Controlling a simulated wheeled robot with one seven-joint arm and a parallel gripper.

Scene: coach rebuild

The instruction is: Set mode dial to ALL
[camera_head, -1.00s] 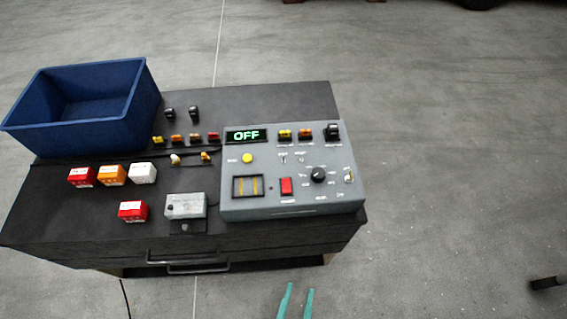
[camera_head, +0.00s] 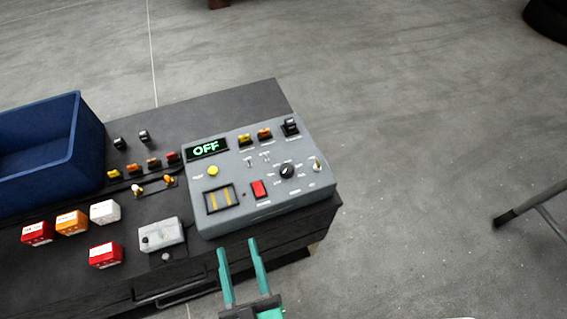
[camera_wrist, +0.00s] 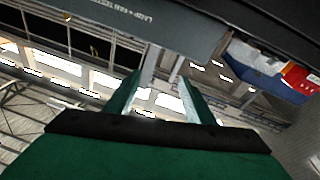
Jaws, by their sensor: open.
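The mode dial (camera_head: 287,171) is a round black knob on the right part of the grey control panel (camera_head: 235,207). The green display (camera_head: 206,148) at the panel's upper left reads OFF. My gripper (camera_head: 238,245) has two teal fingers, spread apart and empty, in front of the panel's near edge and below left of the dial. In the wrist view my gripper (camera_wrist: 160,88) points toward the underside of a grey edge (camera_wrist: 150,25) with lettering. The dial is not seen in the wrist view.
A red switch (camera_head: 259,189), a yellow button (camera_head: 213,170) and a toggle (camera_head: 317,164) are near the dial. A blue bin (camera_head: 78,150), a grey box (camera_head: 162,236) and several small boxes stand left. Open floor lies right; a dark metal leg (camera_head: 507,217) stands there.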

